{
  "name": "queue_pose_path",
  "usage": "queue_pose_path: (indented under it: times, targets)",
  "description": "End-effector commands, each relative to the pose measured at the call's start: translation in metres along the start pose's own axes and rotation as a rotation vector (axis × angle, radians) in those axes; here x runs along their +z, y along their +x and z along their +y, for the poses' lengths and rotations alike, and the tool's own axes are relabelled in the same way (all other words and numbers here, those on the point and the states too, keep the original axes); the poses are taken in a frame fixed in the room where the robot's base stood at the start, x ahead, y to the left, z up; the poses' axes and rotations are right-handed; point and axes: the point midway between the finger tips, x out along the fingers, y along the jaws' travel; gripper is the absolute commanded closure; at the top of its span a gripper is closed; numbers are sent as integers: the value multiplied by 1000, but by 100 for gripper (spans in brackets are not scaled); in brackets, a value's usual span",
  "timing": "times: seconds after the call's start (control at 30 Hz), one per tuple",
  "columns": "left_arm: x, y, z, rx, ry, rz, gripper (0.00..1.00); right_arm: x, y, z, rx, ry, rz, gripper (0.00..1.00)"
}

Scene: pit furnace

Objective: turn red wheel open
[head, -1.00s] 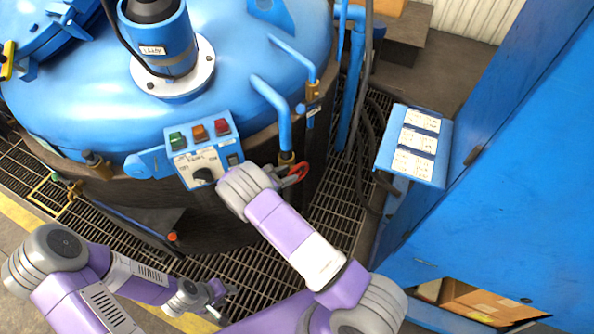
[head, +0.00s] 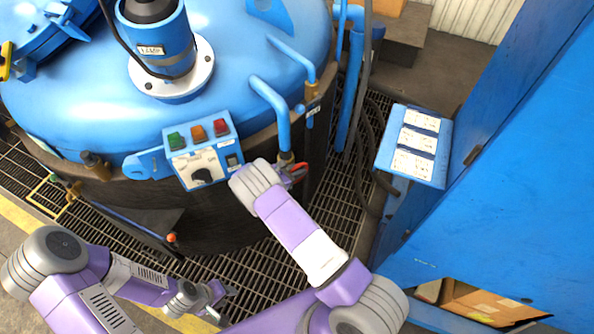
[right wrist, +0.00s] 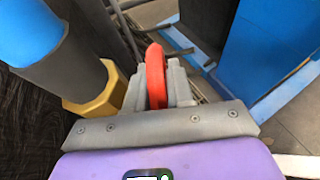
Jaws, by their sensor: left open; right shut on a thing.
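The red wheel (head: 298,172) sits at the foot of a blue pipe on the furnace's side. In the head view only part of it shows past my right gripper (head: 286,172), whose fingers are mostly hidden by the wrist. In the right wrist view the red wheel (right wrist: 156,76) stands edge-on between the two grey fingers of my right gripper (right wrist: 158,85), which is shut on its rim. My left gripper (head: 222,298) is open and empty, low over the floor grating, well away from the wheel.
A control box (head: 203,160) with green, orange and red buttons is just left of my right wrist. A brass fitting (right wrist: 98,92) on the blue pipe is close beside the fingers. A blue label panel (head: 412,146) and a tall blue cabinet (head: 520,190) stand at right.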

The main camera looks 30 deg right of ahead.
Motion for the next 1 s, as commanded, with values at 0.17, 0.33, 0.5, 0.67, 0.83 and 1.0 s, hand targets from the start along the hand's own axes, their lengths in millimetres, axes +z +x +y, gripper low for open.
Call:
queue_pose_path:
  times: [0.17,0.33,0.5,0.67,0.83,1.0]
  targets:
    - [0,2,0,0,0,0,58,-1,0,0,0,0,-5,100]
    - [0,12,-4,0,0,0,58,-3,0,0,1,0,-49,100]
    - [-1,31,-12,0,0,0,58,-7,-1,0,2,-1,-145,100]
    - [-2,54,-20,0,0,0,58,-10,-3,1,2,-1,-266,100]
    - [-3,76,-28,0,0,0,58,-11,-5,1,2,-1,-392,100]
    - [-4,93,-35,0,0,0,58,-11,-6,1,2,0,-498,100]
